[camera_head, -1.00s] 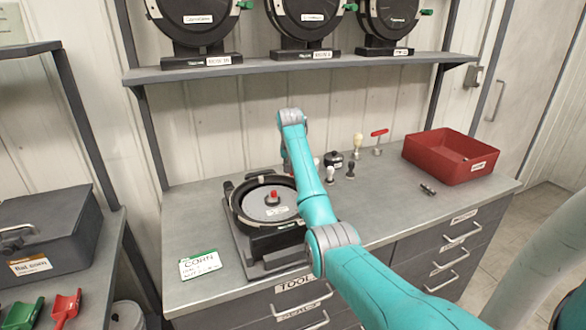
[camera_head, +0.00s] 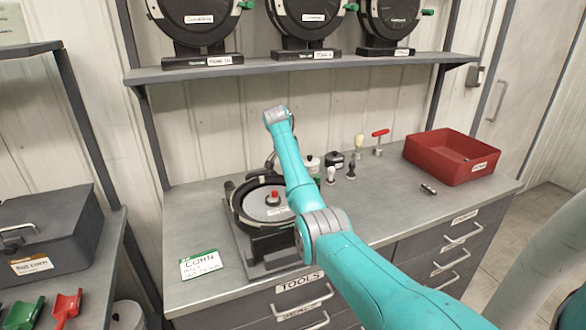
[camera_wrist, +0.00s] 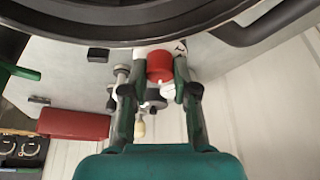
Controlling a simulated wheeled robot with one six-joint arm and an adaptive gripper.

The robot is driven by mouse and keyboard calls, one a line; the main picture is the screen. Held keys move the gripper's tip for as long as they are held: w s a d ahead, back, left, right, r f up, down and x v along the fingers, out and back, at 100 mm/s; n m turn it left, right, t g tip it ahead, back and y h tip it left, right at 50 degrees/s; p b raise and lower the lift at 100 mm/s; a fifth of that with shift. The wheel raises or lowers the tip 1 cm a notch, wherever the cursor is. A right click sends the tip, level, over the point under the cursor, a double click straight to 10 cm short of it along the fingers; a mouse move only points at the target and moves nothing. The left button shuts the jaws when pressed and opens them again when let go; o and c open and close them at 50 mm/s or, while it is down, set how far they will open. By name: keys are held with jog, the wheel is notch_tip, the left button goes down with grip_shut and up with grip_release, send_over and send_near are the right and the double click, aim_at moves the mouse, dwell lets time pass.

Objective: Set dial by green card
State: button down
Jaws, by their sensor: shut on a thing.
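The green-edged card (camera_head: 200,264) lies on the bench at the front left. Its top line reads CORN; the smaller lines are too blurred to read. The seed meter (camera_head: 240,209), a black ring around a grey plate, sits right of the card. A red knob (camera_head: 274,195) stands at its plate's centre. In the wrist view, my gripper (camera_wrist: 157,76) is beside the meter's dark rim (camera_wrist: 170,35), with its fingers around a red, round knob (camera_wrist: 160,65). A small white part shows below this knob. The dial's marks cannot be read. My arm hides most of the gripper in the head view.
A red bin (camera_head: 452,158) is at the back right. Meters (camera_head: 309,20) line the shelf above.

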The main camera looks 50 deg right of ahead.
jog(key=c, duration=0.9)
grip_release()
jog(key=v, duration=1.2)
jog(key=shift+s, duration=0.1)
